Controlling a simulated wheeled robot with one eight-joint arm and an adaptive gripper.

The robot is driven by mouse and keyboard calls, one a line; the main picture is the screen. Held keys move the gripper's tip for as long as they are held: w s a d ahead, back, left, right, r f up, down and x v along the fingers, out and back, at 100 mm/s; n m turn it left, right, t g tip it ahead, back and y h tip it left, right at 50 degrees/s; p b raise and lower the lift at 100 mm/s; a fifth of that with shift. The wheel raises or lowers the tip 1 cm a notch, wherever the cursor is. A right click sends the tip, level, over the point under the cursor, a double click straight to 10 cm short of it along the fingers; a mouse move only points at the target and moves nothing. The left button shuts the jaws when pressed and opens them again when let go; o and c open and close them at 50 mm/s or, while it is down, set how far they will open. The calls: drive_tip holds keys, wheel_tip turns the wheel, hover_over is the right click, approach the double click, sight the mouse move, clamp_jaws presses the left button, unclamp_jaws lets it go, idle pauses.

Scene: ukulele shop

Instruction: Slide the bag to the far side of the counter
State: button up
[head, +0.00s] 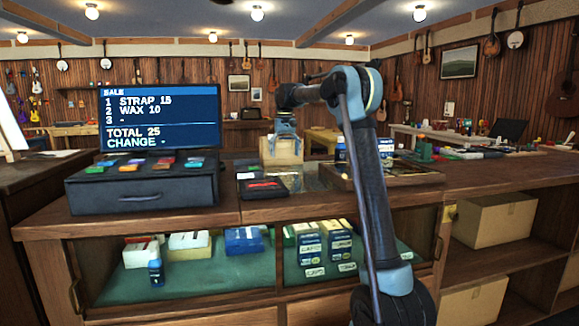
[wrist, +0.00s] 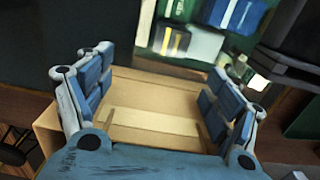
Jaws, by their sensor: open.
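The bag (head: 282,152) is tan and stands upright on the counter (head: 215,216), right of the sale screen. My gripper (head: 285,133) is at the bag's top in the head view; its fingers are hard to make out there. In the wrist view, my gripper (wrist: 158,88) is open, with its two blue padded fingers spread left and right. The bag's tan surface (wrist: 150,103) shows between them. I cannot tell whether either finger touches it.
A black cash drawer (head: 140,190) with the sale screen (head: 160,118) stands left of the bag. A small dark box with a red item (head: 263,187) lies in front of it. A wooden tray (head: 400,176) sits to the right.

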drive_tip(key=shift+w+a, duration=0.1)
drive_tip(key=shift+w, duration=0.15)
drive_tip(key=shift+s+d+r, duration=0.25)
drive_tip(key=shift+s+r, duration=0.25)
drive_tip(key=shift+s, duration=0.25)
drive_tip(key=shift+s+d+r, duration=0.2)
drive_tip(key=shift+s+r, duration=0.3)
drive_tip(key=shift+s, duration=0.2)
wheel_tip(320, 180, up, 12)
idle(0.4)
drive_tip(key=shift+s, duration=0.1)
